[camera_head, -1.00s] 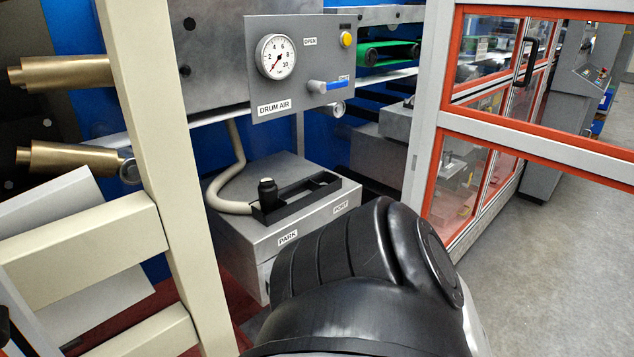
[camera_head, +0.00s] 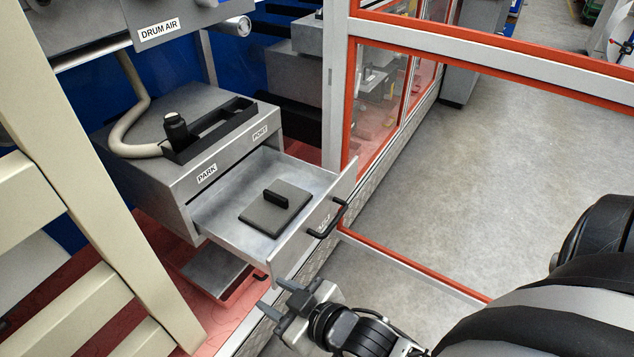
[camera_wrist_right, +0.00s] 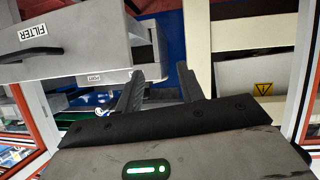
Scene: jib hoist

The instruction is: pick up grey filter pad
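The grey filter pad (camera_head: 262,217) is a flat square plate with a black upright grip (camera_head: 275,199) on top. It lies in the open metal drawer (camera_head: 228,197) below the PARK and PORT labels. My right gripper (camera_head: 273,297) is in front of the drawer, near its lower front corner, apart from the pad. Its two fingers stand apart with nothing between them; they also show in the right wrist view (camera_wrist_right: 160,72). The wrist view shows the drawer front (camera_wrist_right: 85,30) with a FILTER label; the pad is not visible there. My left gripper is not in view.
The drawer's black handle (camera_head: 328,220) sticks out from its front. A cabinet (camera_head: 150,115) with a black holder and hose is above the drawer. A cream ladder-like frame (camera_head: 95,170) stands at left. An orange-edged guard (camera_head: 352,110) stands right; the floor beyond is clear.

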